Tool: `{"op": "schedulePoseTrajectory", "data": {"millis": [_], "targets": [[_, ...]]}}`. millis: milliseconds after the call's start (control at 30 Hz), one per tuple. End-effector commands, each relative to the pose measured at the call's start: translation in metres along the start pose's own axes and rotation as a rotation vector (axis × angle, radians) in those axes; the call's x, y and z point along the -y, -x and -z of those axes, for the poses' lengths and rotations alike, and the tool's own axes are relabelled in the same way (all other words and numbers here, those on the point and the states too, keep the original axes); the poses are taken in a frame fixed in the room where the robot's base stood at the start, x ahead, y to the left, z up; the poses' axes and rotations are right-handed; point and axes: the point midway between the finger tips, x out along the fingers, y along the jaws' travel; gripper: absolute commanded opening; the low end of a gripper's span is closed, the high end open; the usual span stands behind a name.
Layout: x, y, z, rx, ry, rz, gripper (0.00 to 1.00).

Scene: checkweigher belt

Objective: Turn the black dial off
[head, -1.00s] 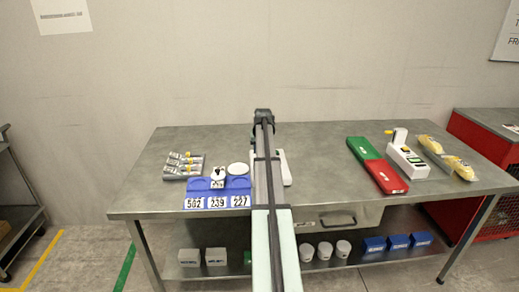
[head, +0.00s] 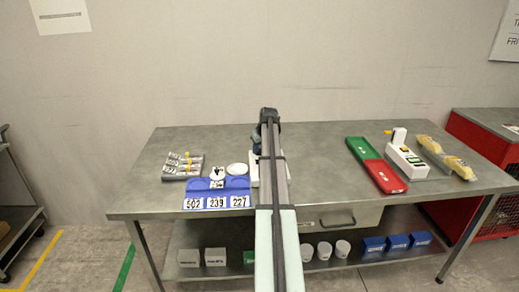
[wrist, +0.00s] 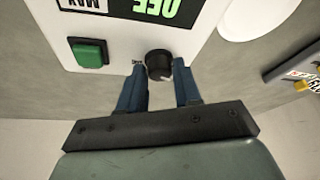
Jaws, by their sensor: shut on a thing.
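The black dial (wrist: 158,65) is on the face of a white control box (wrist: 118,55), seen in the wrist view. My gripper (wrist: 159,70) has its two blue fingers on either side of the dial, shut on it. The box's display (wrist: 140,8) shows green letters that appear to read OFF, upside down in this view. A green square button (wrist: 88,52) is beside the dial. In the head view my arm hides most of the box (head: 253,170), and the dial is not visible there.
A blue tray (head: 217,193) with numbered labels and a white disc (head: 237,169) are left of the box. Grey packs (head: 182,166) lie further left. Green and red bins (head: 376,165), a white device (head: 407,162) and yellow bags (head: 446,158) are at the right.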

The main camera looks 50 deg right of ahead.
Motion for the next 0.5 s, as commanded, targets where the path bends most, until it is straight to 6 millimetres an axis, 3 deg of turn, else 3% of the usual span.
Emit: {"op": "schedulePoseTrajectory", "data": {"millis": [133,167,200,400,500], "targets": [[-0.0003,-0.0002,-0.0004,0.001,0.000,-0.001,0.03],[-0.0003,-0.0002,-0.0004,0.001,0.000,-0.001,0.35],[-0.0002,-0.0002,-0.0004,0.001,0.000,-0.001,0.39],[-0.0001,-0.0002,-0.0003,0.000,0.000,-0.001,0.57],[-0.0001,-0.0001,-0.0002,0.000,-0.001,-0.001,0.57]]}}
